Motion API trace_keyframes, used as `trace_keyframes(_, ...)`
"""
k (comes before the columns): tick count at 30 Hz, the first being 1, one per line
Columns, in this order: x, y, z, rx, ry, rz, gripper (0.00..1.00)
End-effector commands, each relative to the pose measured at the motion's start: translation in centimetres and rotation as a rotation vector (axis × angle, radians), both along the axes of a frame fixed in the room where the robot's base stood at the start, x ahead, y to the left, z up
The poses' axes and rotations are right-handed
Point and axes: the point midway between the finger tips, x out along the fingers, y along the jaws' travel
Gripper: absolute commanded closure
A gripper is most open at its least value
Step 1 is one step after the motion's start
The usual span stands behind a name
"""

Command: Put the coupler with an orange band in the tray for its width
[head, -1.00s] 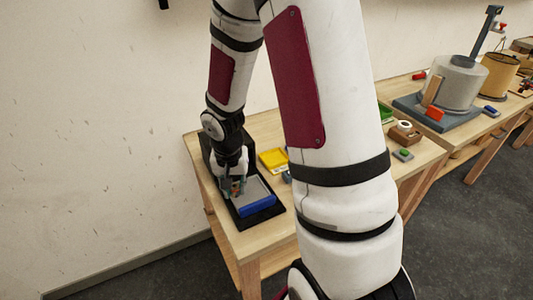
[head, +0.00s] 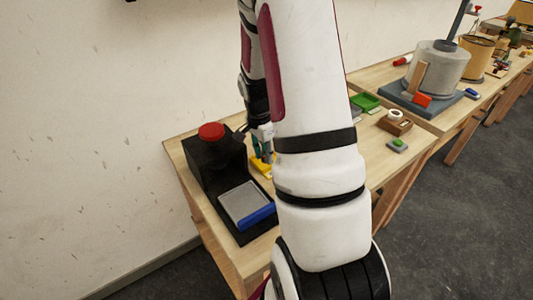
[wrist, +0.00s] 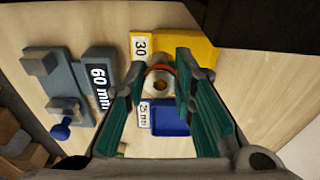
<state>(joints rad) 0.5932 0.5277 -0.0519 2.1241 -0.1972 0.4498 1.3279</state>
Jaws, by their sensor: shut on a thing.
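My gripper (wrist: 160,74) is shut on a small round coupler (wrist: 160,86) with a hole and an orange-red band on its upper edge in the wrist view. The coupler appears in front of the meeting edges of a yellow tray (wrist: 200,46) labelled 30 and a blue tray (wrist: 170,119) whose label seems to read 25 mm. I cannot tell its exact height. In the head view my gripper (head: 264,152) is by the yellow tray (head: 260,168), partly hidden by my arm, which also hides the blue tray.
A black device (head: 210,158) with a red top, grey plate and blue bar stands at the table's left. A blue-grey fixture (wrist: 93,72) marked 60 mm is left of the trays. A green tray (head: 365,101) and a brown block (head: 394,124) stand further right.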

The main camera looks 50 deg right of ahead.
Motion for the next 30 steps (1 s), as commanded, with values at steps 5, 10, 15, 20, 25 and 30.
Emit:
trace_keyframes(5, 1.8, -2.5, -0.3, 0.000, 0.000, 0.000, 0.99)
trace_keyframes(10, 2.3, -3.1, -0.6, 0.001, 0.001, 0.002, 0.99)
trace_keyframes(15, 2.2, -3.1, -2.5, 0.003, 0.004, 0.002, 0.99)
trace_keyframes(20, 2.3, -3.1, -3.9, 0.000, 0.000, 0.002, 0.99)
trace_keyframes(25, 2.3, -3.1, -3.9, 0.000, -0.001, 0.002, 0.99)
trace_keyframes(30, 2.3, -3.1, -4.3, 0.000, 0.001, 0.002, 0.99)
